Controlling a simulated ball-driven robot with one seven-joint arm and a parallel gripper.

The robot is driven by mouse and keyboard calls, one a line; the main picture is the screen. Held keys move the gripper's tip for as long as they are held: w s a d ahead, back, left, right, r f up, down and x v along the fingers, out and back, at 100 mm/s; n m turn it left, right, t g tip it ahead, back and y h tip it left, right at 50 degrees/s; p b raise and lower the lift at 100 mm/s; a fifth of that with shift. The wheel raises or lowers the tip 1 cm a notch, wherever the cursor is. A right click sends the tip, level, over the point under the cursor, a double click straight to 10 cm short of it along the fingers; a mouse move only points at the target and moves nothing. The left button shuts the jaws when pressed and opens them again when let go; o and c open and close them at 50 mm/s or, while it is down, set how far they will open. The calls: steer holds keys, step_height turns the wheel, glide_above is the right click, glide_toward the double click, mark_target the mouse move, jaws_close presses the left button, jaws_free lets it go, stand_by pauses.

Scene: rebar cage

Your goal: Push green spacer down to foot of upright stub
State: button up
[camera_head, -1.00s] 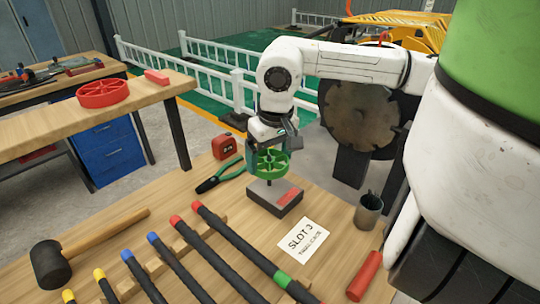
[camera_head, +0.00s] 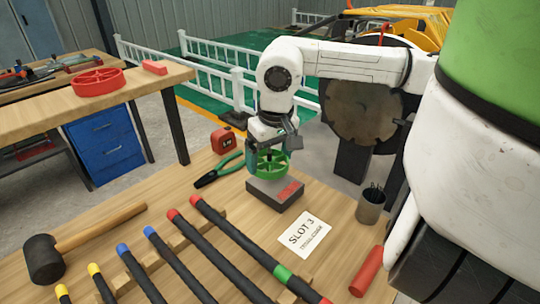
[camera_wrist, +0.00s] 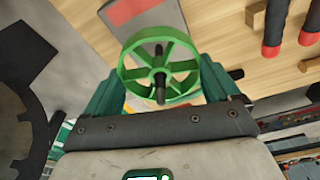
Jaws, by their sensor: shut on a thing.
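The green spacer (camera_head: 268,166), a spoked ring, is held level between the teal fingers of my gripper (camera_head: 270,157). In the wrist view the spacer (camera_wrist: 187,68) sits between both fingertips (camera_wrist: 160,78), and the dark upright stub (camera_wrist: 160,60) passes through its hub. The stub stands on a grey block (camera_head: 288,201) with a red label (camera_head: 290,189). The spacer is very low over the block's top; I cannot tell whether it touches. The stub's foot is hidden behind the spacer.
Pliers (camera_head: 218,171) and a red tape measure (camera_head: 223,140) lie left of the block. A SLOT 3 card (camera_head: 303,235) lies in front. A metal cup (camera_head: 371,206) stands at right. Black bars with coloured ends (camera_head: 235,240) and a mallet (camera_head: 45,258) fill the bench's front left.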

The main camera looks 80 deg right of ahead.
mark_target(274, 164)
steer(key=shift+f+b, duration=1.7)
steer(key=o, duration=0.9)
steer(key=shift+r, duration=0.15)
steer(key=r, duration=0.7)
steer(key=s+a+r+p, duration=0.1)
steer(key=r, duration=0.2)
steer(key=shift+s+a+r, duration=0.1)
steer(key=shift+r, duration=0.15)
